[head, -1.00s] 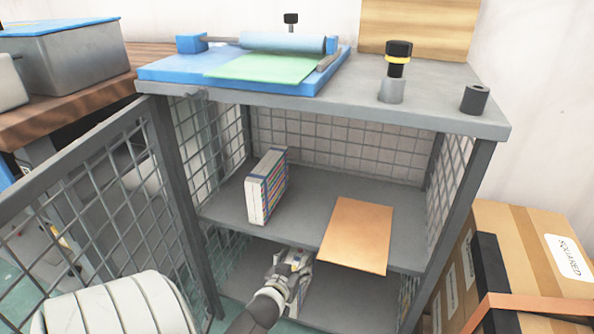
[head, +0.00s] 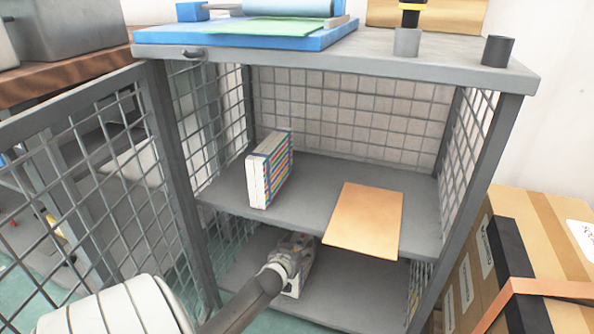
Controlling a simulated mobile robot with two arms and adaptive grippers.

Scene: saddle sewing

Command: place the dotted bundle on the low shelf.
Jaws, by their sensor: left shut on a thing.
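The low shelf (head: 345,293) is the grey bottom board of an open wire-mesh cabinet. My left gripper (head: 294,258) reaches in over it, below the front edge of the middle shelf. No dotted bundle can be made out in the head view. My right gripper is not in view.
The middle shelf (head: 225,191) holds an upright box with coloured stripes (head: 268,170) and a flat tan sheet (head: 364,220) jutting past its front edge. The mesh door (head: 85,185) stands open at left. Cardboard boxes (head: 545,240) stand at right. The low shelf's right part looks clear.

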